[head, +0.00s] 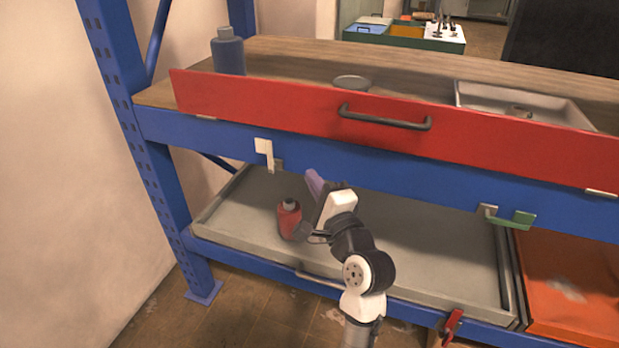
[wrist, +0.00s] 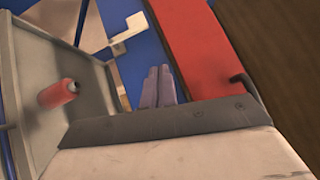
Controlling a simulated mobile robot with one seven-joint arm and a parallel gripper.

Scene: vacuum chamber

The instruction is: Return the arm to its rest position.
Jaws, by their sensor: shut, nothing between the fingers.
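My gripper (head: 315,182) has purple fingers and points up and to the left in the head view, in front of the blue shelf beam and above the lower grey tray. In the wrist view my gripper's fingers (wrist: 160,80) lie close together, with nothing between them. A red bottle (head: 289,220) stands upright in the tray, left of my gripper and apart from its fingers. The bottle also shows at the left in the wrist view (wrist: 57,95). My arm rises from the bottom of the head view, bent at the elbow, and covers part of the tray.
The red panel (head: 260,106) with a dark handle (head: 385,119) spans the upper shelf above my gripper. A white bracket (head: 263,147) hangs on the blue beam (head: 400,176) nearby. The grey tray (head: 440,265) has bare room right of my arm. An orange panel (head: 570,280) lies farther right.

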